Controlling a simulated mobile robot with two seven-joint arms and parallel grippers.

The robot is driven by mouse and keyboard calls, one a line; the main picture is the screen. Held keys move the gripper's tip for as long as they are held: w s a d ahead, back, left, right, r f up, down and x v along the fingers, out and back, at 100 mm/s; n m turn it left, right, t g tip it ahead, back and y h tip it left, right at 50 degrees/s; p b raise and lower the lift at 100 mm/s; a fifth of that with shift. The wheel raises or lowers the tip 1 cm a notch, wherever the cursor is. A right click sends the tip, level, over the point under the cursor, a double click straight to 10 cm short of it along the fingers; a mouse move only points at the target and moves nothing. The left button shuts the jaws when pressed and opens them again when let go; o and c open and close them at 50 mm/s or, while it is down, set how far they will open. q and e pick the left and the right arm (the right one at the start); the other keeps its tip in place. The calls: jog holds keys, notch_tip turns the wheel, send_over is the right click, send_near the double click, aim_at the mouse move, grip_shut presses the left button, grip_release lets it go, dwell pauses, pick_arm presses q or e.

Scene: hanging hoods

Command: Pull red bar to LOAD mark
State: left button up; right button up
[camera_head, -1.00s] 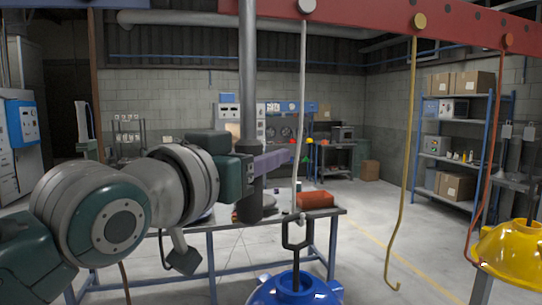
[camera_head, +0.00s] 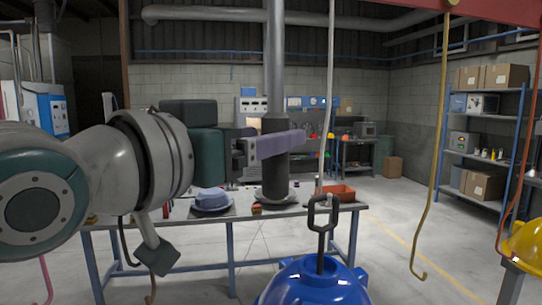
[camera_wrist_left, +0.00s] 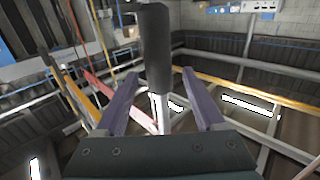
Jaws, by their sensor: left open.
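The red bar (camera_head: 495,10) is a beam with hanging cords; only a piece shows at the top right of the head view. No LOAD mark is readable. My left gripper (camera_head: 300,138) has purple fingers and reaches in from the left, in front of a vertical grey pole (camera_head: 275,60) with a thick dark lower sleeve (camera_head: 275,180). In the left wrist view, the gripper (camera_wrist_left: 161,74) is open, with a dark cylinder (camera_wrist_left: 155,45) seen between its fingers. I cannot tell whether they touch it. My right gripper is not in view.
A blue hood (camera_head: 315,283) with a black handle (camera_head: 322,225) hangs by a pale rod. A yellow cord (camera_head: 432,200) ends in an empty hook. A yellow hood (camera_head: 525,247) is at the right edge. Shelves (camera_head: 480,150) stand at right.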

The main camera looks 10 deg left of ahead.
pick_arm(q)
jog(key=shift+b+v, duration=0.7)
jog(key=shift+v, duration=1.45)
